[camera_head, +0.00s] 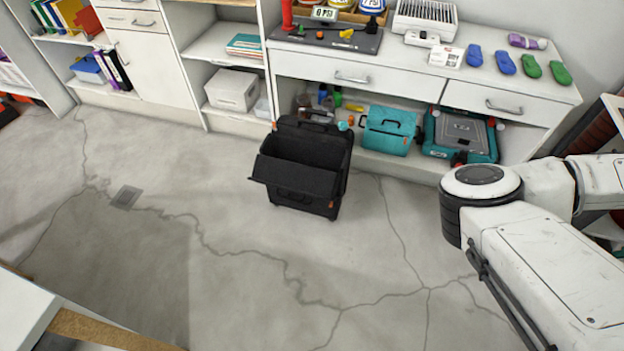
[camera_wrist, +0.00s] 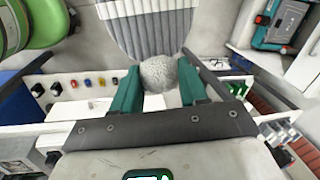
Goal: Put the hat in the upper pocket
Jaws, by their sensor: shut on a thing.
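In the wrist view, my gripper (camera_wrist: 159,72) has two green fingers closed on the grey pompom of a hat (camera_wrist: 153,30). The hat is knitted, with light and grey ribs, and extends out past the fingertips to the top edge of the picture. Neither the hat nor my gripper shows in the head view. There, a black bag (camera_head: 295,178) stands upright on the floor in front of the shelving. Its upper front pocket (camera_head: 285,165) gapes open, with the flap leaning outward. A lower front part with a handle and orange tabs is below it. The pocket's inside is dark.
A white workbench (camera_head: 400,85) stands behind the bag, with shoes, a tool mat and a vent-like box on top. A teal bag (camera_head: 389,130) and a teal case (camera_head: 459,134) sit on its lower shelf. The cracked concrete floor around the black bag is clear. My arm crosses at right.

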